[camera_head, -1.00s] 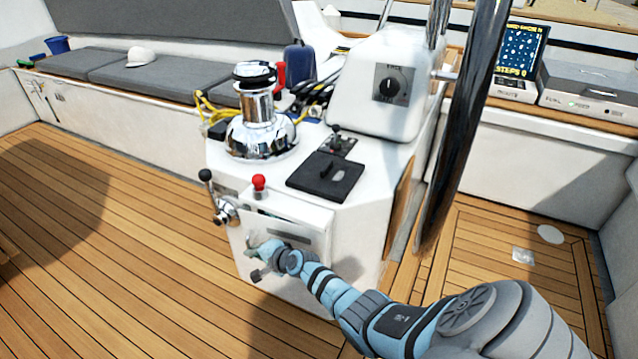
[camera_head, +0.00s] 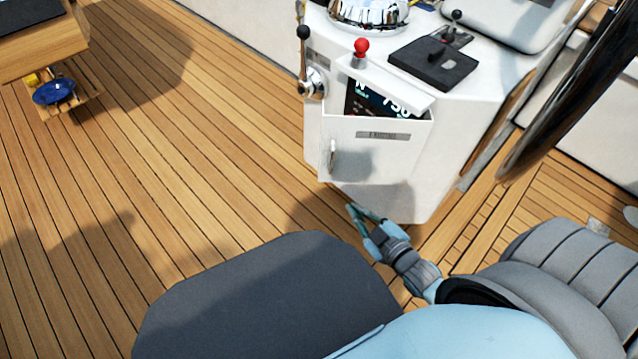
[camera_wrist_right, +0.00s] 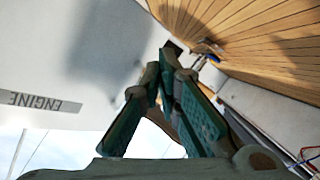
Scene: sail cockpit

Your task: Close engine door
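The engine door (camera_head: 360,150) is a white panel on the front of the white console, marked ENGINE and with a small metal handle (camera_head: 333,158). My right gripper (camera_head: 351,207) is below the door, low in front of the console, apart from the handle. Its teal fingers (camera_wrist_right: 158,68) meet or nearly meet at the tips, with nothing seen between them. The ENGINE label (camera_wrist_right: 40,101) shows upside down in the right wrist view. My left gripper is not seen.
A red-knobbed lever (camera_head: 361,47) and a black-knobbed lever (camera_head: 303,36) stick out close above the door and at its left. A dark steering wheel (camera_head: 570,90) stands at the right. The wooden deck (camera_head: 190,150) left of the console is clear.

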